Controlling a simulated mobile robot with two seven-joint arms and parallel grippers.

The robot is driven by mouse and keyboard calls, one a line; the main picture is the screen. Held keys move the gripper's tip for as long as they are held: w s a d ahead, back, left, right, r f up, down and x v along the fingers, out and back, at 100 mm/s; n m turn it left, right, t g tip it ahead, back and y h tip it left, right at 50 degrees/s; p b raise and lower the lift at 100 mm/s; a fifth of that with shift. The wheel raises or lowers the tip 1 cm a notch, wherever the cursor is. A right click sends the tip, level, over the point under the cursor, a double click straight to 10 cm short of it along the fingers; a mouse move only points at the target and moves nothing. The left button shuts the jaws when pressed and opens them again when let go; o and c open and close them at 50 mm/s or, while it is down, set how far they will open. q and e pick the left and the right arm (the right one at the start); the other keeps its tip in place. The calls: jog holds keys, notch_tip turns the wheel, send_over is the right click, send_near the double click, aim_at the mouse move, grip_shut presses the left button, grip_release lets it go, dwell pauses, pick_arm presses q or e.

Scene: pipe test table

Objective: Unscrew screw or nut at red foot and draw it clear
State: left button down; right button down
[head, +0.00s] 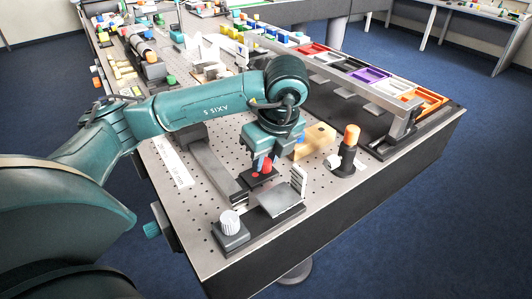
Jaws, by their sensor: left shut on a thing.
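A red foot (267,165) stands on a small dark base plate (262,182) near the front end of the table. My left gripper (261,162) points down right at the red foot, its fingers around or just beside it. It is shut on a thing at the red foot. The screw or nut itself is hidden between the fingers and too small to make out. My right gripper is not in view.
A white knob (229,222) on a dark block and a grey plate with a white upright (298,179) stand in front. An orange-topped post (351,135) and a tan block (315,140) are to the right. Coloured trays (370,77) sit on a raised rack behind.

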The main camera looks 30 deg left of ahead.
pick_arm(q)
jog(key=n+p, duration=0.3)
jog(key=shift+r+g, duration=0.3)
jog(key=shift+g, duration=0.1)
jog(key=shift+w+f+n+p, duration=0.1)
jog(key=shift+n+p, duration=0.4)
jog(key=shift+n, duration=0.1)
jog(key=shift+f+n, duration=0.2)
jog(key=shift+n, duration=0.2)
jog(key=shift+g, duration=0.3)
jog(key=shift+r+n+p, duration=0.15)
jog(key=shift+n+p, duration=0.15)
jog(key=shift+p, duration=0.15)
jog(key=n+p, duration=0.2)
jog(key=shift+r+n+g, duration=0.1)
jog(key=shift+n+g, duration=0.3)
jog(key=shift+w+n+p, duration=0.1)
jog(key=shift+n+p, duration=0.2)
jog(key=shift+n, duration=0.6)
jog(key=shift+f, duration=0.25)
